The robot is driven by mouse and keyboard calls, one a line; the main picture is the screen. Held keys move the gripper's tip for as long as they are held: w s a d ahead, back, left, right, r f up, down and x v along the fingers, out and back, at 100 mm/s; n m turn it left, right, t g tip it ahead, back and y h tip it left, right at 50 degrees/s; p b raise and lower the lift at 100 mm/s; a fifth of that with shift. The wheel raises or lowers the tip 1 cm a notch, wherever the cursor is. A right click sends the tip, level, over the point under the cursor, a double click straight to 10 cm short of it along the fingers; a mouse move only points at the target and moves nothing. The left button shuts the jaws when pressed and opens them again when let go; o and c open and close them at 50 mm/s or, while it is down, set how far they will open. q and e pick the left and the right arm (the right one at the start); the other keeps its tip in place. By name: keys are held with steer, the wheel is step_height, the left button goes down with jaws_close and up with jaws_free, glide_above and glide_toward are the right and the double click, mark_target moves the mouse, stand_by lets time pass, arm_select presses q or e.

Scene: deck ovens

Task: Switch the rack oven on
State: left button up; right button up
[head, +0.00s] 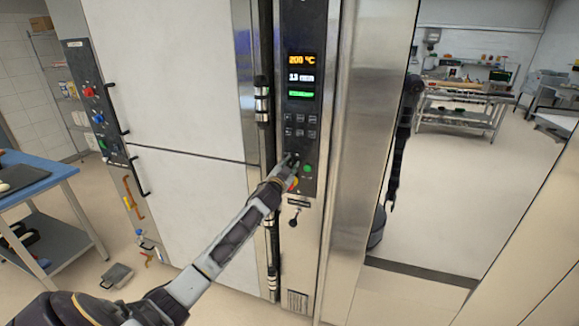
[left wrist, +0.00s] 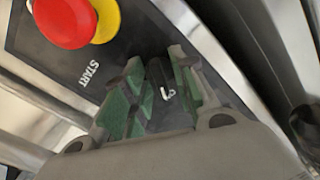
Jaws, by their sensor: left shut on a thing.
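The rack oven is the tall steel unit with a dark control panel (head: 314,135). Its display (head: 301,76) is lit and reads 200 °C, with a second line and a green bar below. My left gripper (head: 289,160) is at the lower part of this panel. In the left wrist view, the gripper's (left wrist: 158,92) green-padded fingers sit on either side of a small black knob (left wrist: 157,78) and are shut on it. A white mark shows beside the knob. A green button (head: 307,168) is just right of the gripper.
A red emergency stop (left wrist: 65,20) on a yellow base is close to the fingers. A white-door oven with a side panel (head: 92,105) stands left. A blue-topped table (head: 50,174) is at the far left. A steel table (head: 462,112) shows at the back right.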

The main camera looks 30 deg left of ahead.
arm_select(q)
steer(key=shift+f, duration=0.1)
steer(key=o, duration=0.6)
steer(key=shift+o, duration=0.2)
steer(key=shift+s, duration=0.1)
steer(key=shift+s, duration=0.15)
steer(key=v, duration=1.1)
steer(key=shift+s+d, duration=0.2)
steer(key=shift+s, duration=0.05)
stand_by(0.5)
